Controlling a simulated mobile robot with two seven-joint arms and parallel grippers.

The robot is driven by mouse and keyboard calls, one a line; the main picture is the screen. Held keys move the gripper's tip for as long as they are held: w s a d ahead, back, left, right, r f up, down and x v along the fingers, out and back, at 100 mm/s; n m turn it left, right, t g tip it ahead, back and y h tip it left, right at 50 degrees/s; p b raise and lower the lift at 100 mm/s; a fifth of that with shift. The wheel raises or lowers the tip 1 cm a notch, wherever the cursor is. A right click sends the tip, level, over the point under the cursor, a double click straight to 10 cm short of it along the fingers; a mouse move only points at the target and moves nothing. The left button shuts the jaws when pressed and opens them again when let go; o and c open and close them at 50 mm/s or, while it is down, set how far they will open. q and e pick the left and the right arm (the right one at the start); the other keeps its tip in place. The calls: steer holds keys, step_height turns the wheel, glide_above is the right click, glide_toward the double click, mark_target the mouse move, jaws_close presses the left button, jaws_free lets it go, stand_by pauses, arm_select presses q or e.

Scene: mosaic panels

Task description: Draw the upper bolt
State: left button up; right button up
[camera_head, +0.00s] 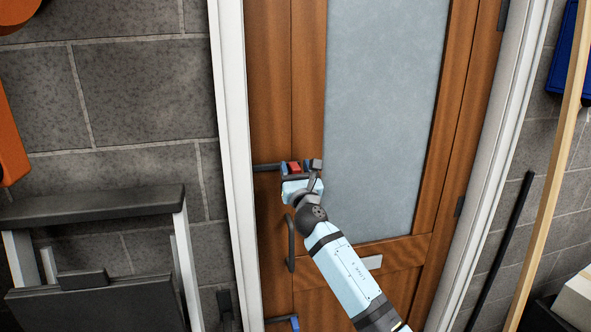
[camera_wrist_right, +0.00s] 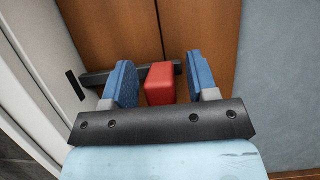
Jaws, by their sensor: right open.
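The upper bolt is a dark horizontal bar (camera_head: 266,167) with a red knob (camera_head: 294,168), mounted across the left side of the brown wooden door. My right gripper (camera_head: 296,166) is at this bolt, with its jaws open. In the right wrist view, the red knob (camera_wrist_right: 160,84) stands between the two blue fingers (camera_wrist_right: 162,80), with a visible gap on each side. The dark bar (camera_wrist_right: 98,77) runs behind the fingers toward the white frame. My left gripper is not in view.
A dark vertical handle (camera_head: 291,243) sits on the door below my right gripper. A lower bolt with a blue knob (camera_head: 295,322) is near the bottom edge. A folded dark table or chair (camera_head: 95,205) stands left, and a wooden pole (camera_head: 550,165) leans at right.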

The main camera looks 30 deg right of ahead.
steer(key=shift+c, duration=0.2)
jaws_close()
steer(key=shift+d, duration=0.35)
steer(key=d, duration=0.1)
steer(key=s+d+p, duration=0.1)
steer(key=d, duration=0.3)
steer(key=shift+s+d, duration=0.2)
steer(key=shift+s, duration=0.1)
steer(key=shift+a, duration=0.1)
steer(key=shift+c, duration=1.8)
jaws_free()
steer(key=o, duration=0.4)
steer(key=shift+d, duration=0.25)
